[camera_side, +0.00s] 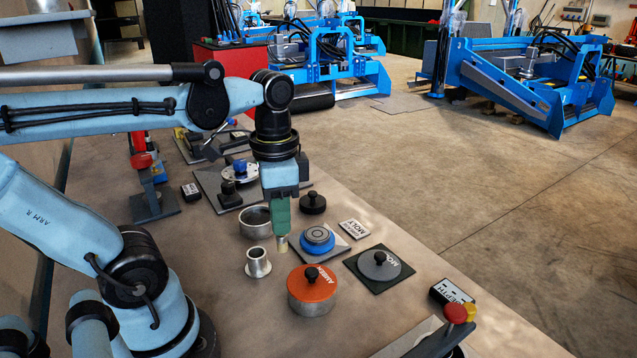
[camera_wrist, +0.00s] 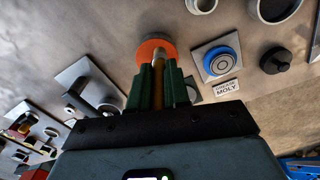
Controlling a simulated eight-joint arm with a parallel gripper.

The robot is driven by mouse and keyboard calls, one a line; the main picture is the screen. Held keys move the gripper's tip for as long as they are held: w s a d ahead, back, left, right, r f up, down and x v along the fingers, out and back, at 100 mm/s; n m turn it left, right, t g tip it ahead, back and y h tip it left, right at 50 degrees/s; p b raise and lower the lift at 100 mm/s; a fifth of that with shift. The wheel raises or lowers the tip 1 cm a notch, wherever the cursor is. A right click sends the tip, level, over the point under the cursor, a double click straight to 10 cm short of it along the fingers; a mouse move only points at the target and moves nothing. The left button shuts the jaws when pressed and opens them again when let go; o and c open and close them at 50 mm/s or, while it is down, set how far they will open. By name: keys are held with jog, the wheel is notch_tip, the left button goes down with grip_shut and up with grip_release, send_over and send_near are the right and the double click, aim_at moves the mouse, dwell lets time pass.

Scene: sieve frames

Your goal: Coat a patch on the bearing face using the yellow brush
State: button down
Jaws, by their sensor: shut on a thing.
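My gripper (camera_side: 281,226) points down over the table, and its green fingers (camera_wrist: 159,72) are shut on the yellow brush (camera_wrist: 157,92). The brush's pale tip (camera_side: 282,244) shows below the fingers in the side view. The bearing (camera_side: 317,236), a blue ring with a grey ringed face, lies on a square grey plate just right of the brush tip. It also shows in the wrist view (camera_wrist: 218,63), right of the fingers. I cannot tell whether its face carries any coating. The brush appears apart from it. The orange-lidded AMBER pot (camera_side: 311,292) stands in front.
A grey-lidded pot (camera_side: 379,265) on a dark square, a GREASE MOLY card (camera_side: 355,229) and a black knobbed lid (camera_side: 312,203) stand right of my gripper. A small metal cup (camera_side: 258,263) and an open can (camera_side: 255,222) stand left. A red-knobbed fixture (camera_side: 455,314) is at front right.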

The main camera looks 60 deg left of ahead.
jog(key=w+a+f, duration=0.1)
jog(key=w+a, duration=0.1)
jog(key=a, duration=0.9)
jog(key=w+a+f, duration=0.1)
jog(key=w+a, duration=0.1)
jog(key=a, duration=0.9)
jog(key=shift+f, duration=2.9)
jog(key=shift+f, duration=0.6)
notch_tip(320, 180, up, 7)
